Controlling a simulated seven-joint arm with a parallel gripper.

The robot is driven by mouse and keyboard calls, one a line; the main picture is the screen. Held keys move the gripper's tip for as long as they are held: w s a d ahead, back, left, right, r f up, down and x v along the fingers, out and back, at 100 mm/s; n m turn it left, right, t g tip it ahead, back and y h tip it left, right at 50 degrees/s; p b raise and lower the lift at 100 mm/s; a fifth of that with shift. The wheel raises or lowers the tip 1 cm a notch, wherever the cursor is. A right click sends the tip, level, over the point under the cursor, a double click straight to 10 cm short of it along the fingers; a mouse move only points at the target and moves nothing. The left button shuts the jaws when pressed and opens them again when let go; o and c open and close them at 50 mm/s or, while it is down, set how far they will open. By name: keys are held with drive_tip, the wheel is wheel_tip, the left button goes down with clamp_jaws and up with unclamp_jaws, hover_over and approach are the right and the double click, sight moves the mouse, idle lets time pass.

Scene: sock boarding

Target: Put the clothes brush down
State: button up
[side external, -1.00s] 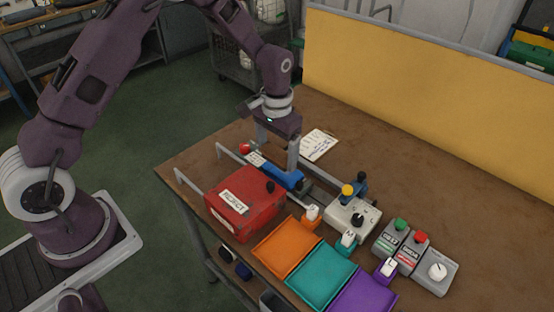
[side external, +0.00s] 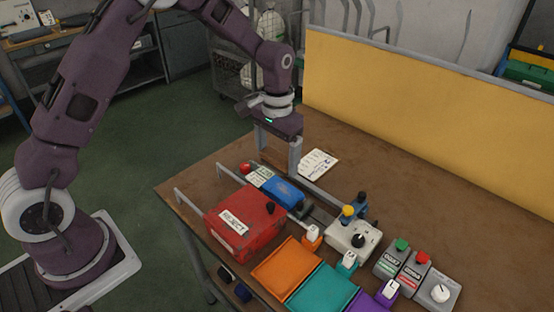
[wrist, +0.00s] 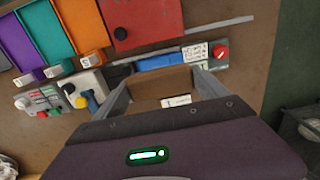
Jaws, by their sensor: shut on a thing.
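The clothes brush looks like a plain brown block (wrist: 160,84) between my two fingers in the wrist view. In the side view it blends with the brown table and its outline is hard to make out. My gripper (side external: 277,158) points down and is shut on the brush, its fingers wide apart on either side. It hangs just above and behind the blue piece (side external: 283,192) of the fixture, apart from it. The blue piece also shows in the wrist view (wrist: 160,61). The brush's underside is hidden, and I cannot tell how close it is to the table.
A red REJECT box (side external: 245,221) stands in front of the fixture. Orange (side external: 287,266), teal (side external: 322,290) and purple trays lie along the front edge. A control box (side external: 352,238) and button boxes (side external: 403,266) stand to the right.

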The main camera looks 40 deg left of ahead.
sight(288, 267)
drive_tip(key=s+d+m, duration=0.1)
drive_tip(key=d+m, duration=0.1)
drive_tip(key=s+d+f+m, duration=0.1)
drive_tip(key=s+d+m, duration=0.1)
drive_tip(key=d+m, duration=0.1)
drive_tip(key=s+d+m, duration=0.2)
drive_tip(key=m, duration=0.1)
drive_tip(key=shift+d+f, duration=0.15)
drive_tip(key=shift+d, duration=0.2)
drive_tip(key=s+d+m, duration=0.7)
drive_tip(key=m, duration=0.2)
drive_tip(key=shift+m, duration=0.5)
drive_tip(key=f, duration=1.1)
drive_tip(key=shift+s+d, duration=0.25)
drive_tip(key=shift+s, duration=0.1)
drive_tip(key=shift+f, duration=0.15)
drive_tip(key=o, duration=0.9)
